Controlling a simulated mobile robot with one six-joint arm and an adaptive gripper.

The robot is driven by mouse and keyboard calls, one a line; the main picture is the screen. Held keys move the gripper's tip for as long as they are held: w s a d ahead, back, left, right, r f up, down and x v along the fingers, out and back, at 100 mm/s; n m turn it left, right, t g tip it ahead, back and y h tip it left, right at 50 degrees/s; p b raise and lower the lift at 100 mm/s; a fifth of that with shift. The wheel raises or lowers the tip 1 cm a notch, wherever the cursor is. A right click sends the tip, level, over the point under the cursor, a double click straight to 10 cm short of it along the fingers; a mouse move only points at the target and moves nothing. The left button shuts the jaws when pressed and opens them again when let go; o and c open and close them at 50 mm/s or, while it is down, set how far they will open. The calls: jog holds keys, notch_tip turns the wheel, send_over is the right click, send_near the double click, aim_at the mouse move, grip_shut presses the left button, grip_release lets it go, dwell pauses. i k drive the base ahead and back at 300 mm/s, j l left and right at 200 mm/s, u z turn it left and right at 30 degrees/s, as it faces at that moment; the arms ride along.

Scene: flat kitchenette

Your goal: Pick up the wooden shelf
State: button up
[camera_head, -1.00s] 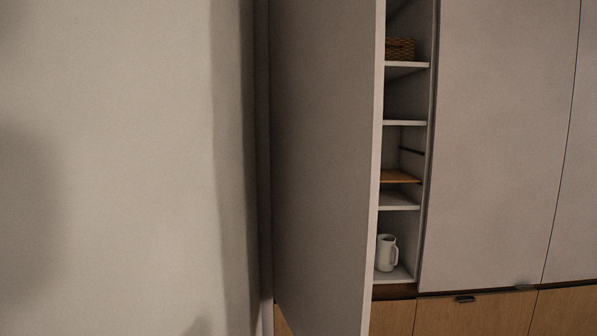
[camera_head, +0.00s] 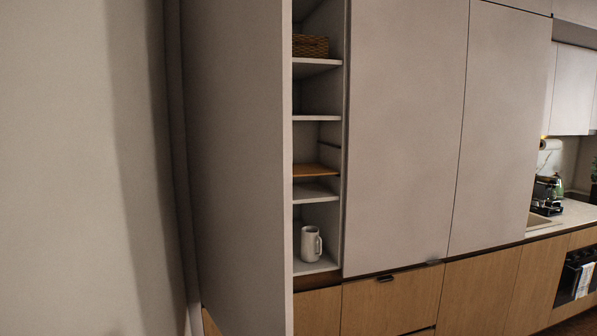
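The wooden shelf (camera_head: 314,170) is a thin orange-brown board inside the tall open cabinet. It lies level, a little above a white shelf (camera_head: 312,193) and below another white shelf (camera_head: 316,118). The large open door (camera_head: 240,170) stands to its left and hides its left end. My gripper is not in view.
A white pitcher (camera_head: 310,244) stands on the cabinet's bottom shelf, and a woven basket (camera_head: 310,46) sits on an upper shelf. Closed tall doors (camera_head: 405,140) are to the right. Farther right are a counter (camera_head: 570,214) and an oven (camera_head: 574,278). A bare wall (camera_head: 60,170) fills the left.

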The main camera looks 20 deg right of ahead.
aim_at(317, 169)
jog(key=i+l+u, duration=0.1)
jog(key=l, duration=0.25)
jog(key=i+l+u, duration=0.1)
jog(key=i+l, duration=0.15)
jog(key=i+l+u, duration=0.1)
jog(key=l, duration=0.4)
jog(key=i+l+u, duration=0.1)
jog(key=i+l, duration=0.15)
jog(key=l, duration=0.15)
jog(key=i+l, duration=0.15)
jog(key=l, duration=0.25)
jog(key=i+l+u, duration=0.15)
jog(key=l, duration=0.25)
jog(key=i+l+u, duration=0.1)
jog(key=l, duration=0.3)
